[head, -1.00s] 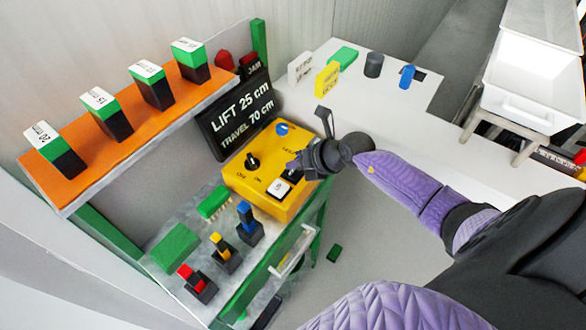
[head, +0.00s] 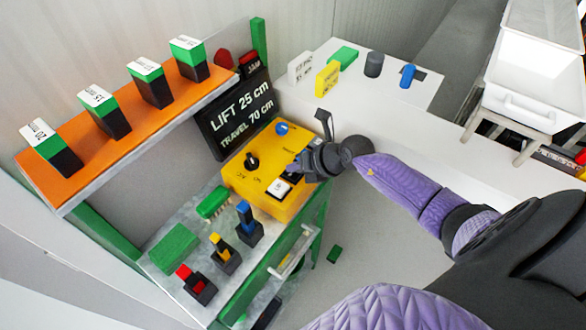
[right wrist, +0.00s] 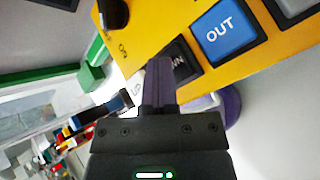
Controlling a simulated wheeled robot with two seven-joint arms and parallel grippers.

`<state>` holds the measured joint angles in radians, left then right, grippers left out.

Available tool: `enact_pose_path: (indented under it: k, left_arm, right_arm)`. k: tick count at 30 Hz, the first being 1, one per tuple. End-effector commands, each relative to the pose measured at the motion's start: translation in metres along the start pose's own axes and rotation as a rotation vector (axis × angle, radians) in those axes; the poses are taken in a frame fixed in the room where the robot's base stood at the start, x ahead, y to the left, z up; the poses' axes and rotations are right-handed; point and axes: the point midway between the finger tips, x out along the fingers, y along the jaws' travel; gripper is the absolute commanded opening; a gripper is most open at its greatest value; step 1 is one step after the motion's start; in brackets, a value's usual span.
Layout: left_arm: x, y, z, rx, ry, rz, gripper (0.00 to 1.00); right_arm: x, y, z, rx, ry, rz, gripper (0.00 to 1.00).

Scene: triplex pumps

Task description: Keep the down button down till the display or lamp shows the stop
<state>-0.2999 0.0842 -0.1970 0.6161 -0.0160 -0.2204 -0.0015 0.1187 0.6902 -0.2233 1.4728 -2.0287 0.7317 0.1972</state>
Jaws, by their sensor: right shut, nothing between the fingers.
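The yellow control box (head: 258,205) stands on the bench and carries a black knob (head: 252,161), a white up button (head: 279,188) and other buttons. The black display (head: 233,117) behind it reads "LIFT 25 cm" and "TRAVEL 70 cm". My right gripper (head: 293,169) is shut and empty, its tips at the box beside the white button. In the right wrist view its fingers (right wrist: 158,68) overlap the dark down button (right wrist: 181,68), of which only "WN" shows. Whether the button is pressed in I cannot tell. The blue OUT button (right wrist: 223,30) is beside it. My left gripper is not in view.
An orange shelf (head: 97,150) holds several green-and-black labelled blocks. Red, yellow and blue levers (head: 245,222) stand in front of the box. A white counter (head: 385,135) with small blocks lies beyond my arm. A white bin (head: 520,90) stands at the right.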

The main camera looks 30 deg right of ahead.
Motion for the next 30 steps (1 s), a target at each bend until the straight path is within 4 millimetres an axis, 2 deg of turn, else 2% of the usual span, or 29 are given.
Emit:
enact_pose_path:
  k: [18, 30]
  left_arm:
    - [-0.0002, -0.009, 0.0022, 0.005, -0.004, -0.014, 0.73]
    - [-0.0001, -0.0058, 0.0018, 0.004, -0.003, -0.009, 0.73]
  right_arm:
    - [0.0002, -0.0003, -0.0008, 0.0, 0.002, -0.001, 0.0]
    - [0.0002, -0.0004, -0.0008, 0.0, 0.002, -0.001, 0.0]
